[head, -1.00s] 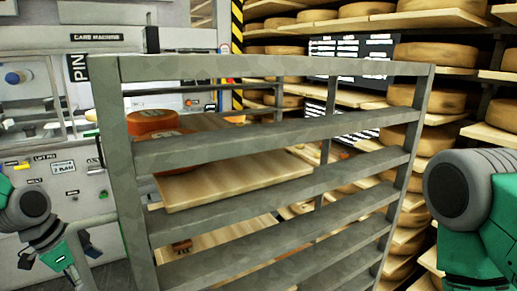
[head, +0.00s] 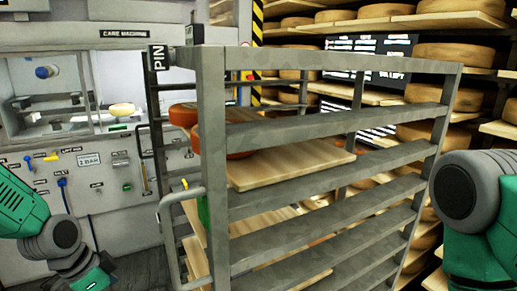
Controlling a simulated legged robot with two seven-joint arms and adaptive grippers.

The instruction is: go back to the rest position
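My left arm comes in at the lower left, and its gripper is at or below the bottom edge, too cut off to read. My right arm shows only as a dark joint and green link at the right edge; its gripper is out of view. A grey metal rack (head: 330,128) stands in front of me. Orange-red cheese wheels (head: 184,114) sit on a wooden board (head: 290,163) on an upper level of the rack, partly hidden by its post. Neither arm visibly touches the rack.
The care machine (head: 95,60) stands behind on the left, with a pale round piece (head: 122,110) in its opening. Shelves of cheese wheels (head: 459,54) fill the back right. A dark board with writing (head: 365,60) hangs behind the rack. Dark floor shows at the lower left.

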